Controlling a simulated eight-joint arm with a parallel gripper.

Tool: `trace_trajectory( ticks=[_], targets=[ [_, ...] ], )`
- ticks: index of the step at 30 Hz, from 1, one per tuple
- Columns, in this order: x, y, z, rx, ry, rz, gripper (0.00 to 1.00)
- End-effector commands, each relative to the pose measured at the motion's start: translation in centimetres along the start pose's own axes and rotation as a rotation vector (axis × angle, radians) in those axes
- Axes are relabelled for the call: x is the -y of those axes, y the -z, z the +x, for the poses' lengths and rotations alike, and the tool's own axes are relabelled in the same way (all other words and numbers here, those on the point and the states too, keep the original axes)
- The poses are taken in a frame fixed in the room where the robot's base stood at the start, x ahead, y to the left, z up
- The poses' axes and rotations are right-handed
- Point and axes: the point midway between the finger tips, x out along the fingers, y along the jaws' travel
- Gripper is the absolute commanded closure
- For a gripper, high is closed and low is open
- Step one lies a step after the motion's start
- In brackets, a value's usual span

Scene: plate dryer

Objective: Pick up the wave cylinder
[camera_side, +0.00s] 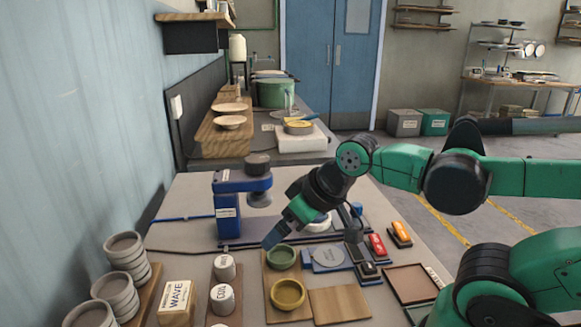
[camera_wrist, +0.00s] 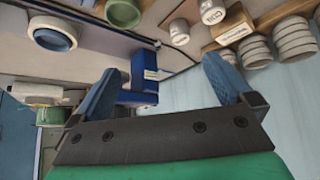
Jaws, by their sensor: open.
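Two white cylinders stand on a narrow wooden board: a rear one (camera_side: 224,268), whose label is too small to read, and a front one (camera_side: 222,299), whose short label seems to read COIL. A wooden block (camera_side: 176,300) left of them carries a white label reading WAVE. I cannot tell which cylinder is the wave one. In the wrist view one cylinder (camera_wrist: 180,32) and another (camera_wrist: 212,11) show at the top. My gripper (camera_side: 275,236) is tilted down above the bench, right of and above the cylinders. Its fingers (camera_wrist: 165,82) are apart, with nothing between them.
Stacked round dishes (camera_side: 125,260) stand at the left. A blue press-like device (camera_side: 228,205) stands behind the cylinders. A green bowl (camera_side: 281,257) and a yellow bowl (camera_side: 288,293) sit right of them. Red and orange switches (camera_side: 377,245) are farther right.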

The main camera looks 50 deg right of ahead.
Motion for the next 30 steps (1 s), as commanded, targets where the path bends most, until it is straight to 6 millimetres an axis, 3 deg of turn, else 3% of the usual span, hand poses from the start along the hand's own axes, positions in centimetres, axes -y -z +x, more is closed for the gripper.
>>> trace_trajectory(
  ticks=[14, 16, 26, 30],
  targets=[
    [0.5, -0.4, 0.4, -0.004, 0.011, 0.048, 0.00],
    [0.5, -0.4, 0.4, -0.004, 0.011, 0.048, 0.14],
    [0.5, -0.3, 0.4, 0.003, 0.011, 0.049, 0.14],
    [0.7, 1.0, 0.5, 0.054, 0.016, 0.063, 0.14]
  ],
)
